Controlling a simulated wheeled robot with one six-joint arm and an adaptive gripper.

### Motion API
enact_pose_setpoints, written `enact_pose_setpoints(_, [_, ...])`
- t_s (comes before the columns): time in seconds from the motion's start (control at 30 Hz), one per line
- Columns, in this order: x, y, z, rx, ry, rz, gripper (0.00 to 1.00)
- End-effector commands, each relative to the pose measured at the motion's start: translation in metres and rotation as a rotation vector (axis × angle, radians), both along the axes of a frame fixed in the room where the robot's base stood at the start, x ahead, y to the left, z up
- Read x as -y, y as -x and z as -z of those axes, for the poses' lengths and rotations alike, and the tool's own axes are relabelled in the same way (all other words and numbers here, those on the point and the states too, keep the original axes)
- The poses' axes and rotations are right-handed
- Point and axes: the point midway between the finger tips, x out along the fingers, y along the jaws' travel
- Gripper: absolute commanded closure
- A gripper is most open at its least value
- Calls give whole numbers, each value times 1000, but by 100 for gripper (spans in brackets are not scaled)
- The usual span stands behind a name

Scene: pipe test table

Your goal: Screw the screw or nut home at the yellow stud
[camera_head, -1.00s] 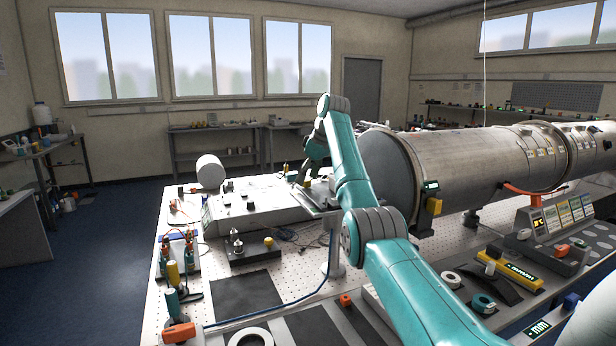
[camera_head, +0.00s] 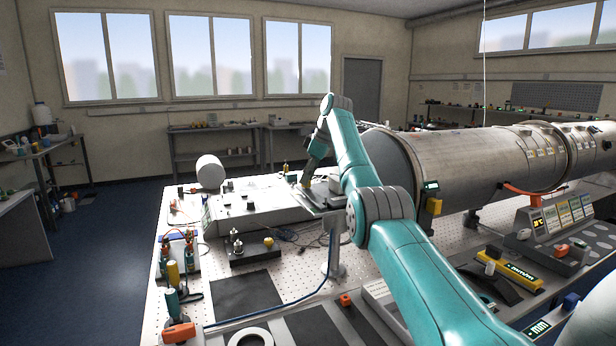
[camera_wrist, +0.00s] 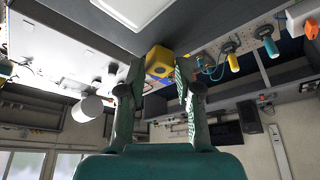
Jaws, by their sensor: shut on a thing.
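In the wrist view, my gripper (camera_wrist: 156,74) has a yellow piece (camera_wrist: 159,56) between its two fingertips. It is shut on this piece, which has a bluish round face towards the camera. I cannot tell whether it is a nut or a screw head, and its far side is hidden. In the head view, my gripper (camera_head: 306,186) points down over a grey plate (camera_head: 322,203) near the table's middle. A small yellow knob (camera_head: 268,241) sits on a dark block in front and to the left of it. I cannot tell which yellow part is the stud.
A large grey pipe (camera_head: 460,165) lies to the right of my arm. A silver fitting (camera_head: 237,243) stands on the dark block. Orange and yellow tools line the table's front and right. A dark mat (camera_head: 246,293) in front is bare.

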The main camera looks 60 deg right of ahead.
Motion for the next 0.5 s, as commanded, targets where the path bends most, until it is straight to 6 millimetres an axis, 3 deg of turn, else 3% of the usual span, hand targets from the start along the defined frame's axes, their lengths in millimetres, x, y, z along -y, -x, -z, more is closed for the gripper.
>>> enact_pose_setpoints(0.03, [0, 0, 0, 2, 1, 1, 89])
enact_pose_setpoints(0.1, [0, 0, 0, 2, 1, 1, 100])
enact_pose_setpoints(0.27, [0, -1, 1, 2, 3, 34, 100])
enact_pose_setpoints(0.5, [-2, -1, 1, 2, 4, 271, 100])
